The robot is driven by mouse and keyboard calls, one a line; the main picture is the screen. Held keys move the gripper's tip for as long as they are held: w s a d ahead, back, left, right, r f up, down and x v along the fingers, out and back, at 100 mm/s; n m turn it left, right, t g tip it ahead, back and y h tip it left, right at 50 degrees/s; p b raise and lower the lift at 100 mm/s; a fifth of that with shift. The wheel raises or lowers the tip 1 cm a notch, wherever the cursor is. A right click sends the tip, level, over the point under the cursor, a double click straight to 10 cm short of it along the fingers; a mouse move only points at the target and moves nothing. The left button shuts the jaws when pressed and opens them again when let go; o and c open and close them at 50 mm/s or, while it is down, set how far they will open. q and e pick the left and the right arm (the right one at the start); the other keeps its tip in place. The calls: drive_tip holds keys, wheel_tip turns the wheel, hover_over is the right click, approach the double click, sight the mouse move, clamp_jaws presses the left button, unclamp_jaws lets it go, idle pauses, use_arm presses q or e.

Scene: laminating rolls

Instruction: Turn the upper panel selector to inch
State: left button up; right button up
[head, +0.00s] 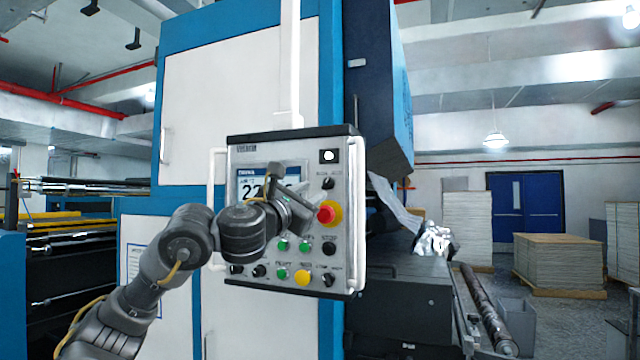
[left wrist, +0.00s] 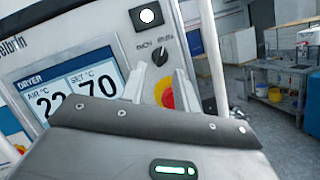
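The grey control panel (head: 240,268) hangs in front of the blue and white machine. Its upper selector (head: 328,183) is a small black knob below a white round lamp, with small labels above it. In the left wrist view the upper selector (left wrist: 162,55) shows just beyond my fingertips; its labels and exact pointer angle are too small to read surely. My left gripper (head: 302,203) is in front of the panel, below and left of the selector. In the left wrist view my left gripper (left wrist: 160,72) has its two fingers apart, with nothing seen between them. My right gripper is out of view.
A red emergency stop button (head: 328,212) on a yellow base sits below the selector, partly behind a finger in the wrist view. A display (head: 250,183) is left of it. Several buttons and knobs fill the lower panel. White handle bars (head: 357,215) stand at both panel sides.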

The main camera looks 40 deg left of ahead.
sight(324, 185)
use_arm(q)
drive_tip(key=shift+p+x, duration=0.55)
drive_tip(key=shift+x, duration=1.85)
clamp_jaws()
